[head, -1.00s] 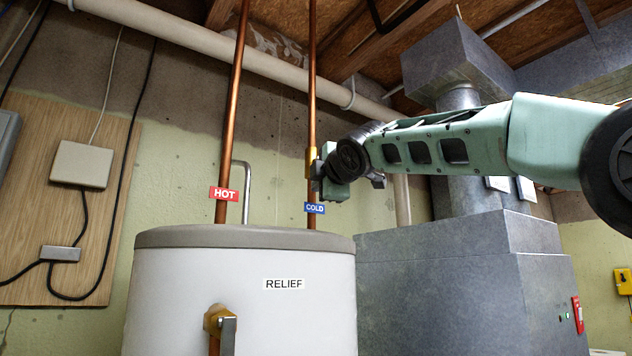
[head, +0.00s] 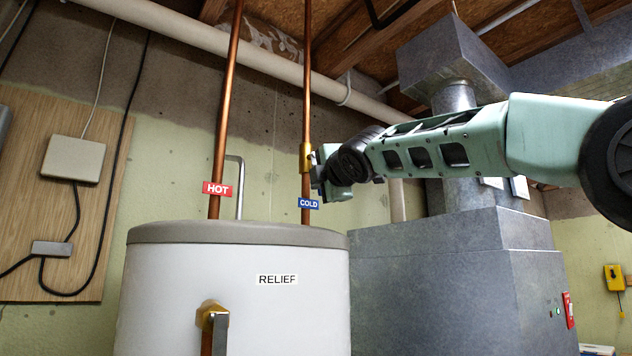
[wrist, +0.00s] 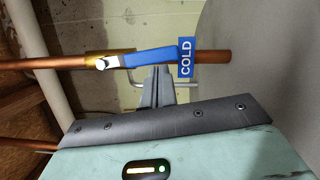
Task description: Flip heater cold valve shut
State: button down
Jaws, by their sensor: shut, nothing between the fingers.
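The cold line is a copper pipe (head: 307,100) with a brass valve (head: 306,158) and a blue COLD tag (head: 308,203) below it. In the wrist view the pipe (wrist: 215,57) runs sideways, and the valve's blue lever (wrist: 150,57) lies nearly along it, slightly tilted. The lever reaches from the valve's pivot nut (wrist: 103,64) to beside the COLD tag (wrist: 186,57). My gripper (wrist: 159,72) is shut and empty, its fingertips close to the lever's lower edge in the wrist view; I cannot tell whether they touch. In the head view my gripper (head: 319,176) hides the lever.
The white water heater (head: 235,290) stands below, with a RELIEF label and a brass relief valve (head: 212,315). A HOT-tagged copper pipe (head: 227,90) rises to the left. A grey metal furnace (head: 450,270) stands right, under my arm. Pipes and joists run overhead.

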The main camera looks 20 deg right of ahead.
jog(key=w+d+r+n+y+p, duration=0.1)
jog(key=d+n, duration=0.3)
jog(key=n, duration=0.5)
jog(key=w+d+r+n+t+y+p, duration=0.1)
jog(key=d+r+n+y, duration=0.3)
jog(key=n, duration=0.6)
jog(key=shift+w+d+r+p, duration=0.25)
jog(key=shift+w+d+p, duration=0.1)
jog(key=shift+w+d, duration=0.15)
jog(key=shift+y, duration=0.3)
jog(key=s+d+f+b, duration=0.3)
jog(key=s+f+b, duration=0.3)
jog(key=s+b, duration=0.2)
jog(key=shift+s+f, duration=0.2)
jog(key=shift+s, duration=0.5)
